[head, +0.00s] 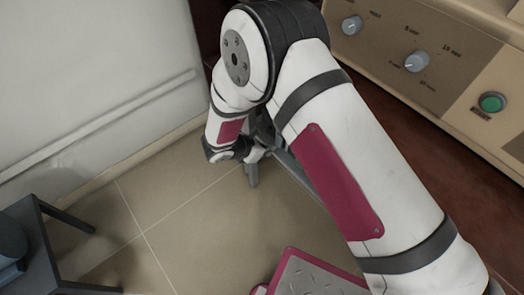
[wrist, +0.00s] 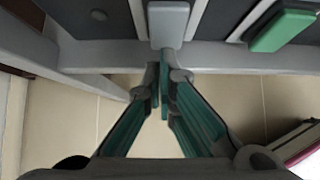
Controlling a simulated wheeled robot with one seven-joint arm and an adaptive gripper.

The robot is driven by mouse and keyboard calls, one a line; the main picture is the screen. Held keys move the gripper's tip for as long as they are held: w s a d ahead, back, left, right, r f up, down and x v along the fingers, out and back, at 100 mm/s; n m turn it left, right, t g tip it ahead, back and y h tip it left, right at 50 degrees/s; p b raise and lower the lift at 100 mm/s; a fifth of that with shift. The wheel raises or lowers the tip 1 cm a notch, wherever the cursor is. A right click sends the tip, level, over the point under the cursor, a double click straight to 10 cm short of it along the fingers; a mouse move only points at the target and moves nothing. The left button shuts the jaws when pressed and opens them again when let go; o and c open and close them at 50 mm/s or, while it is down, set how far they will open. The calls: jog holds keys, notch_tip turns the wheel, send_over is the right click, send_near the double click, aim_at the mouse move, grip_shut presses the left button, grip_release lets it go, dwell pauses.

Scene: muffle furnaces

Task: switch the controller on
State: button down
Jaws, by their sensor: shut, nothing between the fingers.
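A beige panel (head: 425,65) at the upper right of the head view carries grey knobs and a round green button (head: 492,103). I cannot tell whether this panel is the controller. My gripper (head: 252,178) is partly hidden behind my arm, low over the tiled floor and left of the panel. In the wrist view my gripper (wrist: 161,85) is shut and empty, its green-padded fingers together. Just beyond the fingertips is a grey frame with dark panels, a light grey block (wrist: 168,23) straight ahead and a green block (wrist: 283,31) to the right. No contact is clear.
A white wall or cabinet side (head: 90,70) stands at the left of the head view. A dark stool or small table (head: 45,245) is at the lower left. The tiled floor (head: 185,225) between is mostly clear. A reddish-brown surface (head: 440,160) lies below the panel.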

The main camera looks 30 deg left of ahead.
dwell(0.3)
jog(key=shift+w+d+f+t+h+b, duration=0.25)
jog(key=shift+w+t+b, duration=0.2)
jog(key=shift+b, duration=0.4)
jog(key=shift+r, duration=0.15)
jog(key=shift+r+p, duration=0.3)
jog(key=shift+r, duration=0.45)
jog(key=shift+s+a, duration=0.1)
